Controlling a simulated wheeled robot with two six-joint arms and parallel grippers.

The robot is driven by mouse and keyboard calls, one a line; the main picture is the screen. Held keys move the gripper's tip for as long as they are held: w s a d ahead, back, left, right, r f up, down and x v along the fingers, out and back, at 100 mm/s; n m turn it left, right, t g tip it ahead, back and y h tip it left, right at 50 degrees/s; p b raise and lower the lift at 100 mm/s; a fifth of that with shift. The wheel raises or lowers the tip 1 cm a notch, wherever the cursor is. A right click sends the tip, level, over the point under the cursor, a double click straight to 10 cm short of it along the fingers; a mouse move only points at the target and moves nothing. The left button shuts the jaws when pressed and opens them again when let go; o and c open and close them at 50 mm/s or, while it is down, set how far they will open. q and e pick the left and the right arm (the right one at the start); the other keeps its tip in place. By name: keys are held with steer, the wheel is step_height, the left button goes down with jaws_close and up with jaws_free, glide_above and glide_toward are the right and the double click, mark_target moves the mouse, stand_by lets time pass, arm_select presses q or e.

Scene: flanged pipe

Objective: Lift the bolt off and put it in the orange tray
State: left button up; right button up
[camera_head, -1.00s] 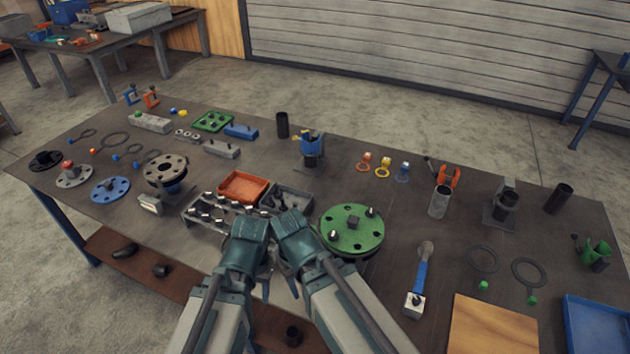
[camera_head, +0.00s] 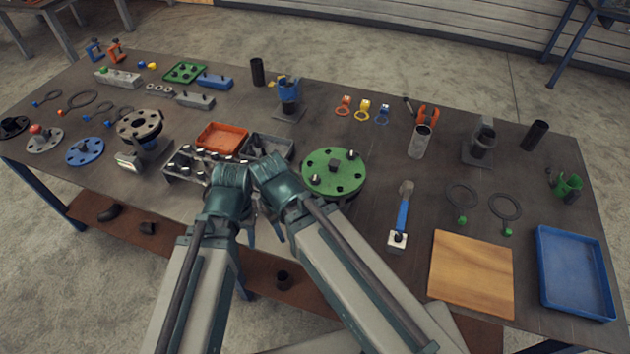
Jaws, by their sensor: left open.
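The green round flange (camera_head: 318,178) lies on the table just right of my grippers. The orange tray (camera_head: 232,131) is behind my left arm and looks empty. My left gripper (camera_head: 250,228) is open, low near the table's front edge, apart from flange and tray. My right gripper (camera_head: 278,228) is beside it, mostly hidden by its own wrist; its jaws cannot be made out.
A grey bolt rack (camera_head: 187,171) and a grey bin (camera_head: 276,148) flank the orange tray. A blue-handled tool (camera_head: 403,214), wooden board (camera_head: 470,274) and blue tray (camera_head: 575,273) lie to the right. A pipe stand (camera_head: 288,97) stands behind. Table between flange and stand is mostly clear.

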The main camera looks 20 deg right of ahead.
stand_by(0.3)
steer(key=shift+o, duration=1.6)
steer(key=w+d+r+m+p, duration=0.3)
steer(key=w+r+m+p, duration=0.3)
steer(key=m, duration=0.5)
steer(key=shift+w+d+r+p, duration=0.25)
steer(key=shift+w+r+p, duration=0.15)
steer(key=shift+r+p, duration=0.4)
steer(key=w+d+r+m+y+p, duration=0.1)
steer(key=w+d+r+m+p, duration=0.65)
steer(key=m, duration=0.65)
steer(key=m+b, duration=0.2)
steer(key=b, duration=0.7)
glide_above(316, 177)
step_height(316, 177, down, 9)
steer(key=shift+r, duration=0.2)
steer(key=shift+p, duration=0.3)
